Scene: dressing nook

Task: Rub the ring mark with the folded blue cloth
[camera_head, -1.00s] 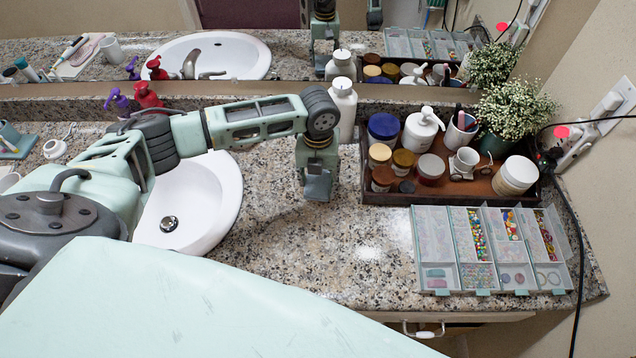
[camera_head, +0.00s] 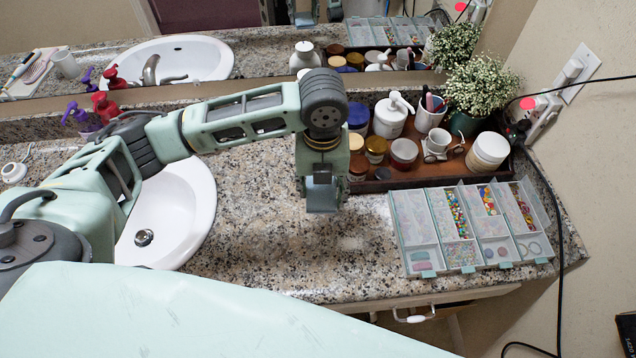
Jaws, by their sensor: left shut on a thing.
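My left gripper (camera_head: 322,197) points down over the granite counter, just in front of the left end of the brown tray. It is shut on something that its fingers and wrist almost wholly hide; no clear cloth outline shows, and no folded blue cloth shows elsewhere. I cannot tell whether it touches the counter. No ring mark can be made out on the speckled granite counter (camera_head: 270,262); a pale glare patch lies right of the gripper. My right gripper is not in view.
The brown tray (camera_head: 440,173) holds jars, a mug and bottles. An open pill-style organizer (camera_head: 415,235) with beads lies right of the gripper. The white sink (camera_head: 185,215) is at left, partly behind my arm. Bare counter lies between sink and organizer.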

